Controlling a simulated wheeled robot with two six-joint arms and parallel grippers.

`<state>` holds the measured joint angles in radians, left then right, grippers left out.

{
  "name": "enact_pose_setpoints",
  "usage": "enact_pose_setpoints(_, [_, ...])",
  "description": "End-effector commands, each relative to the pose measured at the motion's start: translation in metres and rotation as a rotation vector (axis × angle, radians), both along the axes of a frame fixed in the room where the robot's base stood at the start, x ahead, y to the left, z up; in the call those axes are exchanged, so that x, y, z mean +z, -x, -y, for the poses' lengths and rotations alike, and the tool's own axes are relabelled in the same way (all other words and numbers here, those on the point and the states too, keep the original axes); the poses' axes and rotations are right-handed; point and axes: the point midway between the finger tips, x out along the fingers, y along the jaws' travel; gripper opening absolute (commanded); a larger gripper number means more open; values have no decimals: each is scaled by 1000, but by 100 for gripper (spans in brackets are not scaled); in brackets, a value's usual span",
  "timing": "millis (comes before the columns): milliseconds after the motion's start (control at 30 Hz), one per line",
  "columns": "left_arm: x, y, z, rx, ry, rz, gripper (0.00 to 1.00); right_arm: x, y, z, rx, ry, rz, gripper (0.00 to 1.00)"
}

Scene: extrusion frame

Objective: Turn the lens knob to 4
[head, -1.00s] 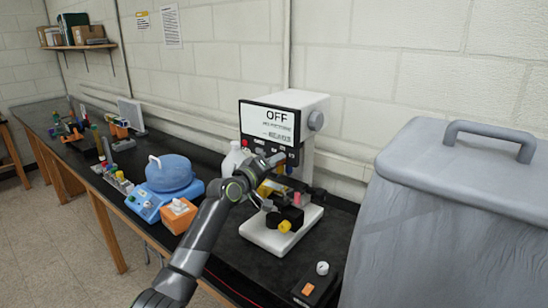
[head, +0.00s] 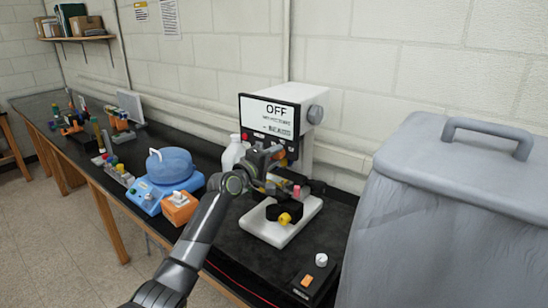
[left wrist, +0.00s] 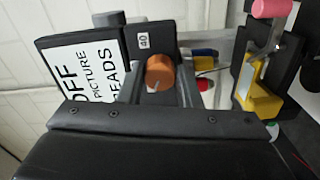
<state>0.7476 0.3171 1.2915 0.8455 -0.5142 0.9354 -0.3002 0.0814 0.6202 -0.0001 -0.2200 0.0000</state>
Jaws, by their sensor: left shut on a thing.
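The microscope-like instrument (head: 306,150) stands on the black bench with its screen (head: 268,117) reading OFF; the screen (left wrist: 82,75) also fills the left of the left wrist view, tilted. In that view the orange-brown lens knob (left wrist: 160,72) sits on a dark panel beside a small label (left wrist: 143,42) that reads 40. A pale line on the knob points to the lower left of the picture. My left gripper (head: 272,163) is at the instrument's front below the screen, its fingers on either side of the knob, shut on it. My right gripper is out of view.
A white bottle (head: 233,154), an orange box (head: 180,208) and a blue device (head: 150,195) stand to the left. A small black control box (head: 315,280) lies at the front right. A large grey lidded bin (head: 440,220) stands at the right.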

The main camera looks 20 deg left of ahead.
Motion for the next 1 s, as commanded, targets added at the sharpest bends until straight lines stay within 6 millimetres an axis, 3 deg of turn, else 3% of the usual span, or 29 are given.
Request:
enact_pose_setpoints(200, [0, 0, 0, 0, 2, -1, 8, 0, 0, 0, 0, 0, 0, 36])
enact_pose_setpoints(233, [0, 0, 0, 0, 2, -1, 32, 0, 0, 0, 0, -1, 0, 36])
enact_pose_setpoints(400, [0, 0, 0, 0, 1, 0, 52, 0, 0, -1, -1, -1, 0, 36])
enact_pose_setpoints(767, [-1, 3, -1, 0, 0, 0, 52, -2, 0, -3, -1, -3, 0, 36])
enact_pose_setpoints(1000, [-2, 26, -10, 0, -2, 2, 52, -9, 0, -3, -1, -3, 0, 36])
